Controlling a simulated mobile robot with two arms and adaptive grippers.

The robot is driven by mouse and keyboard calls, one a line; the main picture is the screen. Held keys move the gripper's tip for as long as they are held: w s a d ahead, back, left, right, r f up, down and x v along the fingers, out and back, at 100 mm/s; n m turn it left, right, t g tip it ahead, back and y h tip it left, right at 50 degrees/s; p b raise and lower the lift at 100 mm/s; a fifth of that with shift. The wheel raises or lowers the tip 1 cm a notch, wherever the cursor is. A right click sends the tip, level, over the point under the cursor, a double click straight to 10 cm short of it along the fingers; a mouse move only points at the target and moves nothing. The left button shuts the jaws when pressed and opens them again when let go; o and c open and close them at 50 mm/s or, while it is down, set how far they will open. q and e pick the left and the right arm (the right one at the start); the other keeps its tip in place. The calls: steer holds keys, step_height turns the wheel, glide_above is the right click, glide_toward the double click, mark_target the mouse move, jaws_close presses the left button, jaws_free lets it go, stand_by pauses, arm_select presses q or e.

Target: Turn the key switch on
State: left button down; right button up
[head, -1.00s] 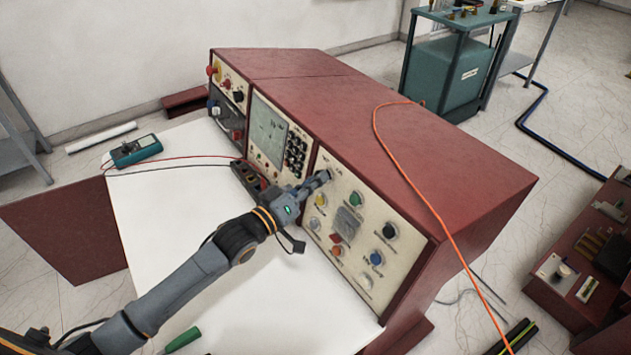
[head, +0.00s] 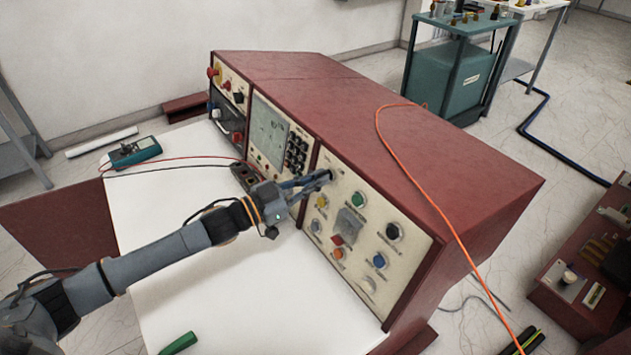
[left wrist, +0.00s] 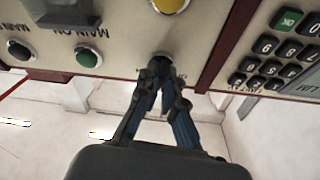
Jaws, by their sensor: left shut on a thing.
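My left gripper (head: 326,177) reaches to the upper left corner of the right-hand cream panel (head: 350,268) of the red console. Its fingers are shut on the key switch, which they hide almost wholly in the head view. In the left wrist view the two fingertips (left wrist: 162,70) close together at the small key switch (left wrist: 161,57), right against the panel face. The switch's position marks cannot be read. A yellow button (left wrist: 170,4) and a green button (left wrist: 87,57) sit near it. My right gripper is not in view.
The panel also bears a red emergency-type knob (head: 337,240) and a blue button (head: 379,261). An orange cable (head: 420,190) lies over the console top. A multimeter (head: 134,151) and a green-handled tool (head: 180,342) lie on the white worktop (head: 270,310).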

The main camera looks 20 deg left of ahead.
arm_select(q)
steer(key=shift+w+a+r+m+g+h+p, duration=0.1)
steer(key=shift+m+g+h+p, duration=0.4)
steer(key=shift+m, duration=1.5)
steer(key=shift+r+m+g+h+p, duration=0.1)
steer(key=shift+m+g, duration=0.8)
steer(key=shift+m, duration=1.1)
steer(key=shift+f, duration=0.1)
steer(key=c, duration=1.5)
jaws_free()
steer(key=v, duration=1.2)
